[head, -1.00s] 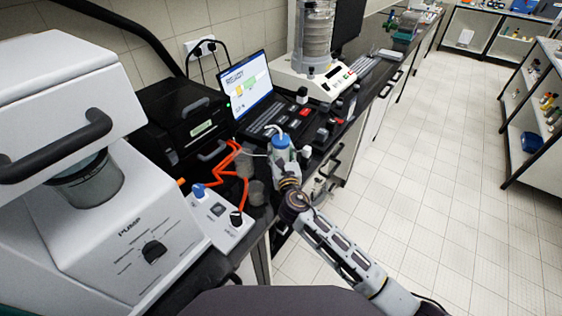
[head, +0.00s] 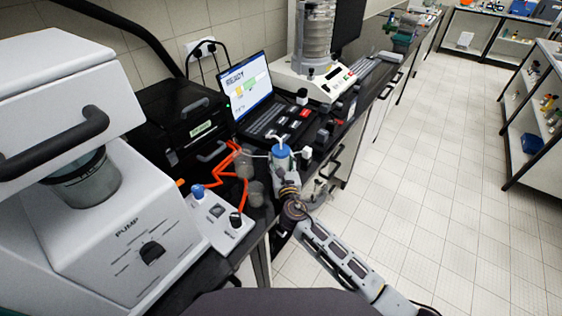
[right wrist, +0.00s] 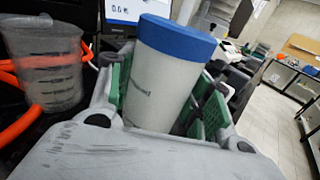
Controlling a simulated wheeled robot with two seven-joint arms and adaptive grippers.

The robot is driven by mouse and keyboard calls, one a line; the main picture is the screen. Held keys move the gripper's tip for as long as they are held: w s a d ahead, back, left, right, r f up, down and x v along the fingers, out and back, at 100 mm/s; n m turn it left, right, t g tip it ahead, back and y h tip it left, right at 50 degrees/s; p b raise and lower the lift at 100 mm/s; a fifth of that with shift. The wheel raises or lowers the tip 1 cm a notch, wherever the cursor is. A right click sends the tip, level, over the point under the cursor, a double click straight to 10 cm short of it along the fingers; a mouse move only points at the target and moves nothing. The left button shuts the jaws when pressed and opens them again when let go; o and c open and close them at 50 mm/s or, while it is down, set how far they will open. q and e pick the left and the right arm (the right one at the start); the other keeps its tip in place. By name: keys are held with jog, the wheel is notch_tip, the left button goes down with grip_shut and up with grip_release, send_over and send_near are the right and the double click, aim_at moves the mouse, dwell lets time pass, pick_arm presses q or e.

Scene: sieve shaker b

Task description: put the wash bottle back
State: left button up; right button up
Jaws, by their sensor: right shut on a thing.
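The wash bottle has a white body and a blue cap (head: 281,151). It stands upright near the front edge of the black bench, in front of the laptop. In the right wrist view the wash bottle (right wrist: 165,75) is between the green-padded fingers, its blue cap above them. My right gripper (head: 284,175) is shut on the wash bottle's body; it also shows in the right wrist view (right wrist: 162,95). I cannot tell whether the bottle's base touches the bench. My left gripper is not in view.
Clear beakers (head: 256,192) and an orange tube (head: 215,177) lie just left of the bottle. A laptop (head: 249,85), a black printer-like box (head: 180,120) and a sieve shaker (head: 312,75) stand behind. A pump unit (head: 130,240) fills the left. The floor at right is clear.

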jog(key=shift+o, duration=1.3)
jog(key=shift+f, duration=0.15)
jog(key=o, duration=0.4)
jog(key=shift+s+d+r+b, duration=0.1)
jog(key=shift+s+d, duration=0.2)
jog(key=shift+s, duration=1.7)
jog(key=shift+s+d+r+b, duration=0.15)
jog(key=shift+s+d, duration=0.2)
jog(key=shift+s, duration=1.6)
jog(key=shift+s+d+f+b, duration=0.1)
jog(key=shift+s+d, duration=0.2)
jog(key=shift+s, duration=1.7)
